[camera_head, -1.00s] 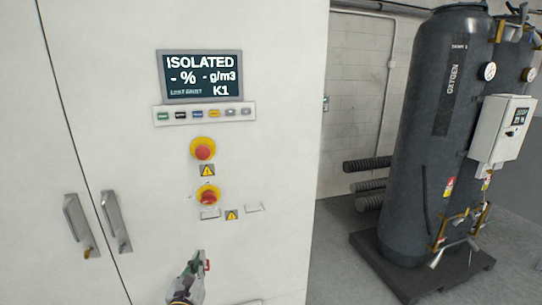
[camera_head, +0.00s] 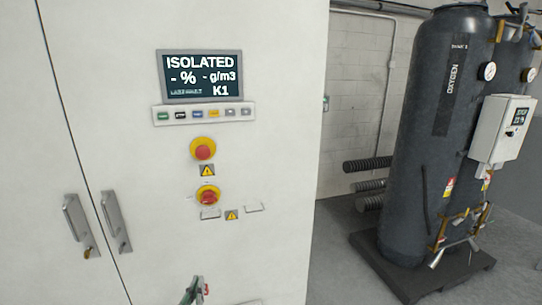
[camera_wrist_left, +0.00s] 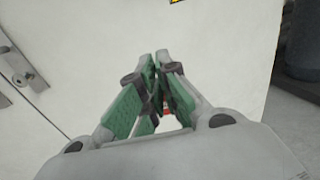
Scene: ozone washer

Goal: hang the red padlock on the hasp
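My left gripper (camera_head: 194,290) is at the bottom edge of the head view, low in front of the pale cabinet door. Its green-padded fingers also show in the left wrist view (camera_wrist_left: 158,62), drawn together at the tips. A small red piece, which looks like the red padlock (camera_head: 206,289), is at the right side of the fingers. A bit of red also shows between the fingers in the wrist view (camera_wrist_left: 168,112); most of it is hidden. My right gripper is not in view.
The cabinet front (camera_head: 265,110) carries a display (camera_head: 201,76) reading ISOLATED, a button row, and an upper red knob (camera_head: 203,149). Two door handles (camera_head: 116,222) stick out at the left. A dark oxygen tank (camera_head: 410,150) stands at the right, with open floor before it.

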